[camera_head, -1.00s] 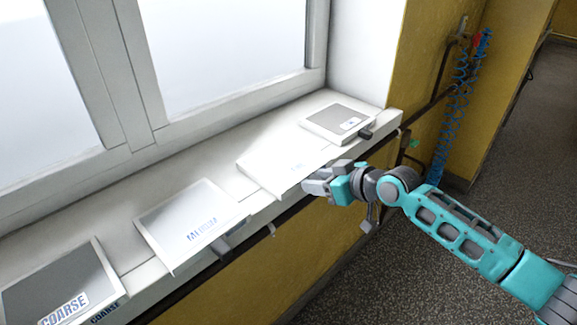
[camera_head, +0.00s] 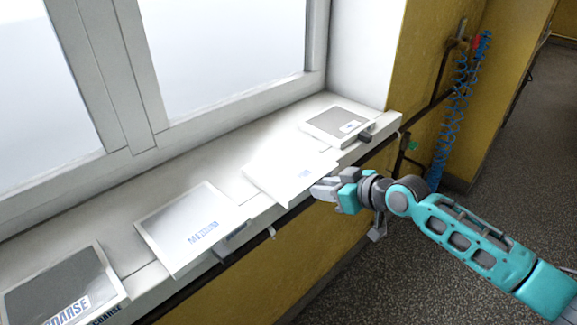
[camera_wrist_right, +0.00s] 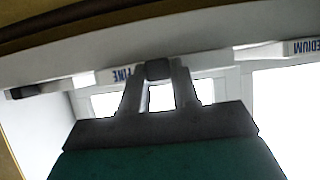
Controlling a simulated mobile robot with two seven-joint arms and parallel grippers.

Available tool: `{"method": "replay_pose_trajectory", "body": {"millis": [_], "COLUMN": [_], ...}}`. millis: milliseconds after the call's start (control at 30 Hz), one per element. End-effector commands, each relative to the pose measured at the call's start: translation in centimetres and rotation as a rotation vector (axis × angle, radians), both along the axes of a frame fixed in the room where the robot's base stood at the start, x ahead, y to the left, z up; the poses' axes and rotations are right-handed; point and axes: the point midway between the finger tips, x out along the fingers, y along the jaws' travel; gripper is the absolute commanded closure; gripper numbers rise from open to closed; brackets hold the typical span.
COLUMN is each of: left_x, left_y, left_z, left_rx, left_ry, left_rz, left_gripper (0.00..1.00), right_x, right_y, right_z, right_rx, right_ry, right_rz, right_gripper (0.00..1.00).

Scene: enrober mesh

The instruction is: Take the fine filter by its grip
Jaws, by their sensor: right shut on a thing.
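The fine filter (camera_head: 275,168) is a flat, pale, brightly lit frame on the white window sill, third from the left, its front part reaching over the sill's edge. Its blue FINE label (camera_wrist_right: 124,77) reads upside down in the right wrist view. My right gripper (camera_head: 322,188) is at the filter's front right side. In the right wrist view its two fingers (camera_wrist_right: 158,76) are shut on the dark grip (camera_wrist_right: 158,69), which sits between the fingertips. In the head view the gripper hides the grip. My left gripper is not in view.
Along the sill (camera_head: 125,262) lie the coarse filter (camera_head: 60,282), the medium filter (camera_head: 190,222) and a grey-topped one (camera_head: 338,122) with a dark grip, its label unreadable. A dark rail (camera_head: 290,216) runs below the sill. A blue coiled hose (camera_head: 458,100) hangs at right.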

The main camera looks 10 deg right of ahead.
Motion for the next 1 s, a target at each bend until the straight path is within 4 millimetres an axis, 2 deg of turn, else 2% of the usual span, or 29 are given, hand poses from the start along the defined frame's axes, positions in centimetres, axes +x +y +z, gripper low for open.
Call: {"method": "replay_pose_trajectory", "body": {"millis": [1000], "left_x": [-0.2], "left_y": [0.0], "left_z": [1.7], "left_rx": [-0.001], "left_ry": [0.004], "left_rz": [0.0], "left_gripper": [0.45], "right_x": [-4.8], "right_y": [-3.8], "right_z": [0.2], "right_rx": [0.001], "right_ry": [-0.001], "right_rz": [0.0], "right_gripper": [1.0]}}
